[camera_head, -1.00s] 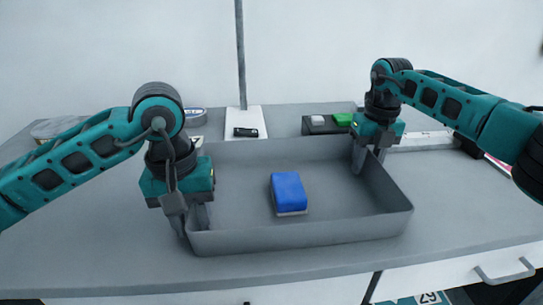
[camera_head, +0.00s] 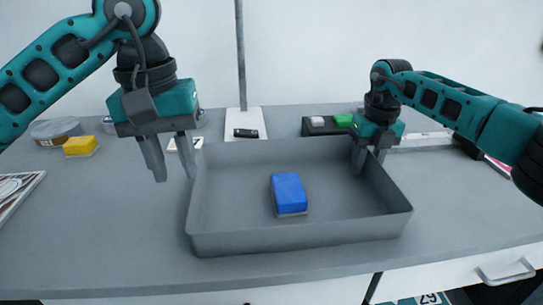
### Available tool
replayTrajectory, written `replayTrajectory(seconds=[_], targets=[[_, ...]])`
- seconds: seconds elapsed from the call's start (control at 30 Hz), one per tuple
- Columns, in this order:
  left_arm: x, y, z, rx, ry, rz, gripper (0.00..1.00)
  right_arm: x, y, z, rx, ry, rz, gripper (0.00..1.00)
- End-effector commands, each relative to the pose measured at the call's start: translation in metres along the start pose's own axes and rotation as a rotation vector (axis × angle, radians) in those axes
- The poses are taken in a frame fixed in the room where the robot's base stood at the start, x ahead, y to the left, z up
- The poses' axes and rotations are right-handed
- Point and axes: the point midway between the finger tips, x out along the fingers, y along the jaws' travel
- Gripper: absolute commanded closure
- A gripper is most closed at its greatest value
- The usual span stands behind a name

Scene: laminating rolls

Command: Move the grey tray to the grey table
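The grey tray (camera_head: 300,241) sits on a grey table (camera_head: 110,235), near its front edge. A blue block (camera_head: 289,192) with a pale underside lies inside the tray. My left gripper (camera_head: 171,175) is open and empty, raised above the table to the left of the tray, its two fingers apart and pointing down. My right gripper (camera_head: 368,168) is at the tray's right wall near the back corner. Its fingers point down there, one partly hidden by the wall; I cannot tell whether they grip the wall.
A yellow block (camera_head: 81,146) and a round container (camera_head: 56,131) stand at the back left. A pole on a white base (camera_head: 246,118) stands behind the tray. A green block (camera_head: 343,120) is at the back right.

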Motion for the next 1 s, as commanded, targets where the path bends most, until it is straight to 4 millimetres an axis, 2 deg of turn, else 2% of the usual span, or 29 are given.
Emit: replayTrajectory(seconds=[0.17,0.5,0.63,0.8,1.0], targets=[[-0.003,0.0,0.0,-0.001,0.0,-0.001,0.66,-0.013,0.0,0.001,0.0,-0.003,0.0,0.66],[-0.003,0.0,0.0,-0.001,0.0,0.0,0.66,-0.082,0.0,0.001,0.0,-0.003,0.0,0.66],[-0.003,0.0,0.0,-0.001,0.0,0.0,0.66,-0.103,0.0,0.0,0.001,-0.002,-0.001,0.66],[-0.003,0.0,0.0,-0.001,0.0,0.0,0.66,-0.118,0.0,0.0,0.0,0.0,0.0,0.66],[-0.003,0.0,0.0,-0.001,0.0,0.0,0.66,-0.121,0.0,0.0,0.0,0.0,0.0,0.66]])
